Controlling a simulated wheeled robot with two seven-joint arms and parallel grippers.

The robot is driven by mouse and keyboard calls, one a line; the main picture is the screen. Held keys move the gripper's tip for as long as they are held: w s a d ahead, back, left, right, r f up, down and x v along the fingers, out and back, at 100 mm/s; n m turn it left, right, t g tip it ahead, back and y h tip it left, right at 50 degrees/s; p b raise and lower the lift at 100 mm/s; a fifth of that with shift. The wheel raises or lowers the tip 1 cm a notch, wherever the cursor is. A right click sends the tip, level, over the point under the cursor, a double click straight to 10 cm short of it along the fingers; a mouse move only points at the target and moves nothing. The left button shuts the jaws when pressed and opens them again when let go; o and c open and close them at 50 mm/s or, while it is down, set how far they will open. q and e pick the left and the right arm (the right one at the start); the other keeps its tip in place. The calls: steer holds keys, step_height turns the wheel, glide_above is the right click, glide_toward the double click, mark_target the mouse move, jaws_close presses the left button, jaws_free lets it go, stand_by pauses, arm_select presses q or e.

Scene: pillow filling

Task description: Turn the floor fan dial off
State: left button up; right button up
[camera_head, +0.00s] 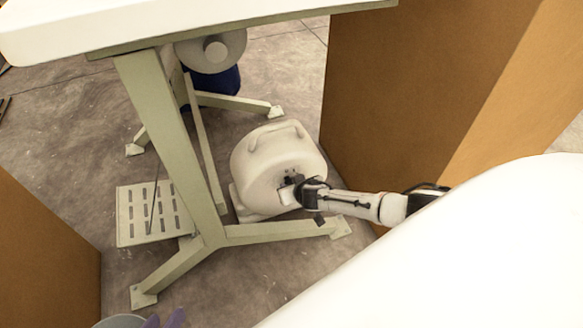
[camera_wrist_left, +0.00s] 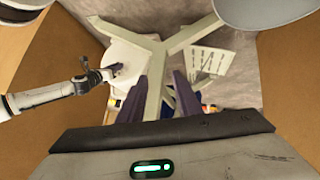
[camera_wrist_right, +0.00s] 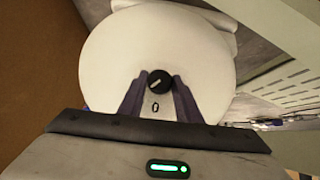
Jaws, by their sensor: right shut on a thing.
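The floor fan (camera_head: 262,162) is a round white drum with a handle on top, standing on the floor beside the table frame. My right gripper (camera_head: 290,188) is at its face. In the right wrist view the black dial (camera_wrist_right: 159,80) sits on the white face between my purple fingertips, and the gripper is shut on it. Its light pointer line is tilted. A "0" mark (camera_wrist_right: 155,107) shows below the dial.
The pale green table leg (camera_head: 170,130) and its splayed feet stand left of the fan. A slotted foot pedal (camera_head: 130,228) lies further left. Brown panels (camera_head: 390,90) rise close on the right and at the lower left. A white surface (camera_head: 480,260) covers the lower right.

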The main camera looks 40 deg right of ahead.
arm_select(q)
steer(key=shift+f, duration=0.1)
arm_select(e)
steer(key=shift+a+f, duration=0.1)
arm_select(q)
steer(key=shift+t+h, duration=0.7)
steer(key=shift+h, duration=0.2)
steer(key=shift+w+d+r+b, duration=0.1)
steer(key=shift+d+r+b, duration=0.5)
steer(key=shift+r+b, duration=0.4)
steer(key=shift+w+d+r+b, duration=0.1)
steer(key=shift+d+r+b, duration=0.55)
steer(key=shift+b, duration=0.4)
arm_select(e)
steer(key=shift+a+f+n+g+h, duration=0.1)
steer(key=shift+a+n+g+h, duration=0.1)
steer(key=shift+n+h, duration=1.1)
steer(key=shift+a+f+n+g+h, duration=0.15)
steer(key=shift+n+h, duration=0.45)
steer(key=shift+h, duration=1.3)
arm_select(q)
steer(key=shift+a+r, duration=0.15)
arm_select(e)
steer(key=shift+r, duration=0.1)
steer(key=o, duration=1)
steer(key=shift+w, duration=0.1)
arm_select(q)
steer(key=shift+r, duration=0.1)
arm_select(e)
steer(key=shift+r, duration=0.1)
